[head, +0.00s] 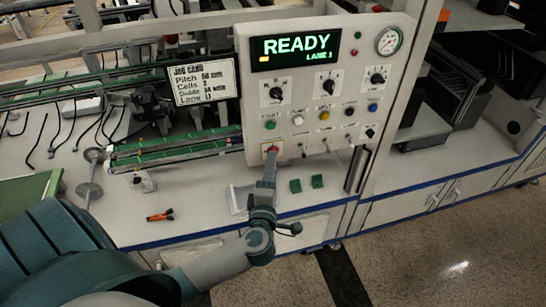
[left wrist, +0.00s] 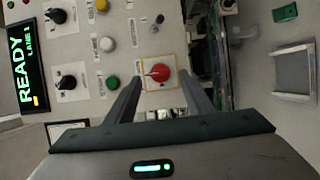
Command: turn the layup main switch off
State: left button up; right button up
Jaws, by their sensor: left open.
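The main switch is a red rotary knob (left wrist: 159,73) on a square, yellow-edged plate in the left wrist view. A pale pointer mark on it lies roughly toward the left of that picture, the display side. In the head view the red knob (head: 272,149) shows at the panel's lower left, partly hidden by my gripper. My left gripper (left wrist: 161,86) is open, with one finger to each side of the knob; I cannot tell whether they touch it. In the head view my left gripper (head: 269,163) reaches up to the switch. My right gripper is not in view.
The control panel (head: 345,80) carries several other knobs, buttons and a gauge (head: 388,41). Its display (head: 295,47) reads READY, LANE 1. A job card (head: 202,80) stands left of it. Green pieces (head: 295,186) and a tray (head: 238,199) lie on the bench below.

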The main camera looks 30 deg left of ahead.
pick_arm(q)
jog(key=x, duration=0.3)
jog(key=shift+p, duration=0.3)
jog(key=shift+c, duration=0.2)
jog(key=c, duration=1)
